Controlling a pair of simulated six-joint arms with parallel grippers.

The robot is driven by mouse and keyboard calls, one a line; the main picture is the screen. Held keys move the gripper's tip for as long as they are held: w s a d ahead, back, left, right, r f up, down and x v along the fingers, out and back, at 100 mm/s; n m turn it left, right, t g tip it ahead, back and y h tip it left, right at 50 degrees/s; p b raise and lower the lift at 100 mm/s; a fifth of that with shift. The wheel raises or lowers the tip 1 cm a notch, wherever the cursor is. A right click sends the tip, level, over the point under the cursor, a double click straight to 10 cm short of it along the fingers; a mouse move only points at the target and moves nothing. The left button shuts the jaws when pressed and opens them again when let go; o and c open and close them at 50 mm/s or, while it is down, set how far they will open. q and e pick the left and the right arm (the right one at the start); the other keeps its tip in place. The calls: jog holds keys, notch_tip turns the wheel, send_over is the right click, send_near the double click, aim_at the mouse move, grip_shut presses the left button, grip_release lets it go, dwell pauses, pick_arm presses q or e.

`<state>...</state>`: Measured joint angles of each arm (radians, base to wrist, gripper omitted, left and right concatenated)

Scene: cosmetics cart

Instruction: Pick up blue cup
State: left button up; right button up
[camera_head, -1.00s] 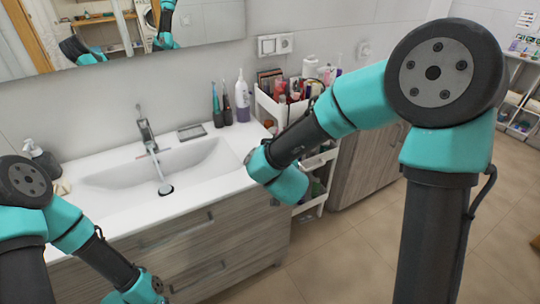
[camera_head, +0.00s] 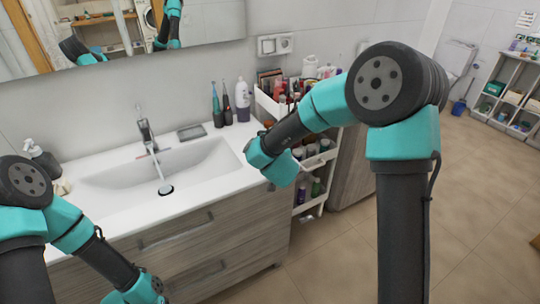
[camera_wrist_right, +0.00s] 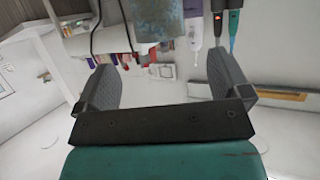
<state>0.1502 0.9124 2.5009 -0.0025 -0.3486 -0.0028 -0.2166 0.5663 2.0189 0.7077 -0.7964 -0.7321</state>
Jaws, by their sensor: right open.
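I cannot pick out a blue cup with certainty in the head view. In the right wrist view, a pale blue-grey object (camera_wrist_right: 152,22) is cut off by the top edge, beyond my right gripper (camera_wrist_right: 122,75). I cannot tell whether it is the cup. My right gripper is open, with nothing between its fingers. In the head view my right wrist is in front of the cart and hides part of it, and the fingers do not show. My left arm reaches the bottom edge at the left, with its fingers out of view.
A white cart (camera_head: 262,102) with bottles and cosmetics stands right of the washbasin (camera_head: 120,187). Two toothbrushes (camera_head: 217,107) and a purple-white bottle (camera_head: 242,98) stand on the counter's back right corner. A soap dispenser (camera_head: 40,160) is at the left. Floor at the right is clear.

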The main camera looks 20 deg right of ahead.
jog(key=shift+x, duration=1.5)
jog(key=shift+x, duration=2.65)
jog(key=shift+r, duration=0.2)
jog(key=c, duration=1.3)
jog(key=shift+r, duration=0.15)
